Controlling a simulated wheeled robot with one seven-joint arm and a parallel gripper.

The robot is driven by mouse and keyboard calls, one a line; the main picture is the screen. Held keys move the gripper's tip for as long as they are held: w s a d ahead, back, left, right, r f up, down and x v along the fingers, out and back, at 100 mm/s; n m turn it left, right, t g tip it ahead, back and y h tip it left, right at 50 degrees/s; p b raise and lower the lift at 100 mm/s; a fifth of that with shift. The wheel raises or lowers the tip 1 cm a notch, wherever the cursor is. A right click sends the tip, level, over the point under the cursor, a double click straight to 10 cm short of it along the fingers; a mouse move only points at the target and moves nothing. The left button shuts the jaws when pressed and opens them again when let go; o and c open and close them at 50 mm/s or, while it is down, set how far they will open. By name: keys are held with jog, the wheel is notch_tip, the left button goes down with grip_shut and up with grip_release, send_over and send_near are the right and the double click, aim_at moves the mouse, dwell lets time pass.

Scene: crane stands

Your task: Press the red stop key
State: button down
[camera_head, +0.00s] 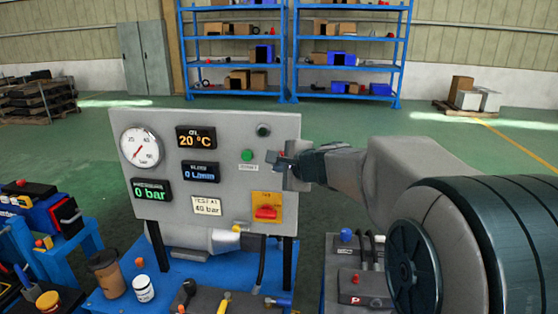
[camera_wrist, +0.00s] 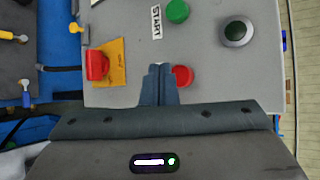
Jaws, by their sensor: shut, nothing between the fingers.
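The red stop key (camera_wrist: 183,76) shows in the wrist view as a round red button on the grey panel (camera_wrist: 205,53), partly hidden by my fingers. In the head view only a bit of red shows beside my fingers. My gripper (camera_wrist: 160,68) is shut and empty, with its fingertips just beside the red key in the picture; I cannot tell if they touch it. In the head view my gripper (camera_head: 275,158) is at the right part of the panel (camera_head: 222,140). A green start button (camera_wrist: 178,11) sits close by; it also shows in the head view (camera_head: 247,155).
A red rotary switch on a yellow plate (camera_head: 267,207) is below the keys. A dark round fitting (camera_head: 263,131) is above. Gauge (camera_head: 141,147) and displays fill the panel's left. The blue bench (camera_head: 205,275) holds a brown cup (camera_head: 107,272) and tools. Blue shelves (camera_head: 235,67) stand behind.

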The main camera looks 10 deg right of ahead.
jog(key=s, duration=0.1)
jog(key=s+a, duration=0.1)
jog(key=s, duration=0.1)
jog(key=shift+s+a, duration=0.2)
jog(key=shift+s, duration=0.05)
dwell(0.5)
jog(key=s+a+f+n+g+y, duration=0.1)
jog(key=s+a+f+n+g, duration=0.25)
jog(key=s+n, duration=0.4)
jog(key=s+d+f+n+g+h, duration=0.1)
jog(key=s+f+n+g+h, duration=0.1)
jog(key=s+f+n, duration=0.3)
jog(key=s+d+f+n+g+h, duration=0.2)
jog(key=s+f+n+g, duration=0.2)
jog(key=s, duration=1)
notch_tip(320, 180, down, 2)
jog(key=shift+s+f+n+h, duration=0.15)
jog(key=shift+n+h, duration=0.25)
jog(key=shift+n, duration=0.55)
